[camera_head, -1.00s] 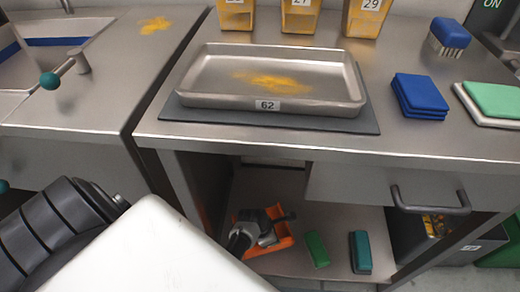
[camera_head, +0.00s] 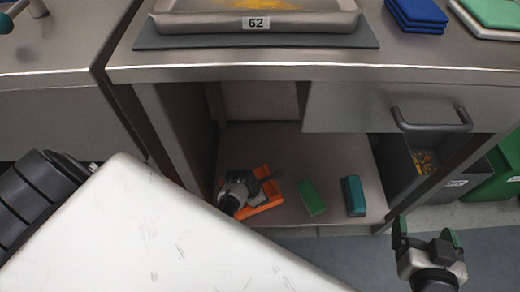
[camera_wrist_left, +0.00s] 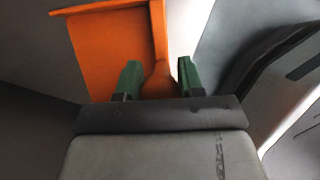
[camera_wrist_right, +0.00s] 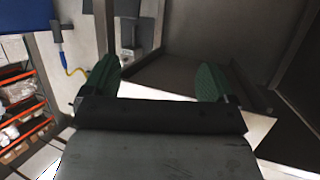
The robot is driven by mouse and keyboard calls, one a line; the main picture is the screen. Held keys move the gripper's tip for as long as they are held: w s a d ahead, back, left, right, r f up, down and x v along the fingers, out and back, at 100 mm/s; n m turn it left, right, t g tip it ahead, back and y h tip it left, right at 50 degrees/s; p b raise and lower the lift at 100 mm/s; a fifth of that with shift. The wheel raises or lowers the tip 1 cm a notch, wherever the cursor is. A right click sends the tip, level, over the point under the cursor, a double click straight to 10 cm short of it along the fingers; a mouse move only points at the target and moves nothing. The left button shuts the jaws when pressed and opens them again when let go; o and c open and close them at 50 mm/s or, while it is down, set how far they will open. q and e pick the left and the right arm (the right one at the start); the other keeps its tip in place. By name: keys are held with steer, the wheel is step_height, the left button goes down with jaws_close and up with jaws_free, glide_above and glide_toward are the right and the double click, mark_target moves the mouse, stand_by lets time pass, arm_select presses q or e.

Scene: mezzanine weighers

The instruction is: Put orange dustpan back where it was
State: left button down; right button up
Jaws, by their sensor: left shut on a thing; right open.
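The orange dustpan (camera_head: 266,196) is on or just above the lower shelf (camera_head: 298,160) under the steel table, toward its left side. My left gripper (camera_head: 245,188) reaches in from the left and is shut on the dustpan. In the left wrist view the dustpan (camera_wrist_left: 115,45) fills the upper left, with its handle between the green fingertips (camera_wrist_left: 158,82). Whether the pan touches the shelf cannot be told. My right gripper (camera_head: 427,236) is open and empty, in front of the table at the lower right.
A green block-like brush (camera_head: 311,197) and a teal one (camera_head: 353,196) lie on the shelf right of the dustpan. Above are a drawer with a handle (camera_head: 432,120), tray 62 (camera_head: 300,22) and blue pads (camera_head: 415,14). A grey bin (camera_head: 425,160) and green bin (camera_head: 500,170) stand right.

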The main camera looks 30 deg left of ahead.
arm_select(q)
steer(key=shift+f+b, duration=0.7)
steer(key=shift+b, duration=0.05)
arm_select(e)
step_height(320, 180, up, 6)
steer(key=w+a+t+y, duration=0.1)
steer(key=t, duration=0.4)
steer(key=shift+a+r+t+y, duration=0.15)
steer(key=shift+a+t+y, duration=0.2)
steer(key=shift+t+y, duration=0.05)
arm_select(q)
steer(key=c, duration=0.7)
jaws_free()
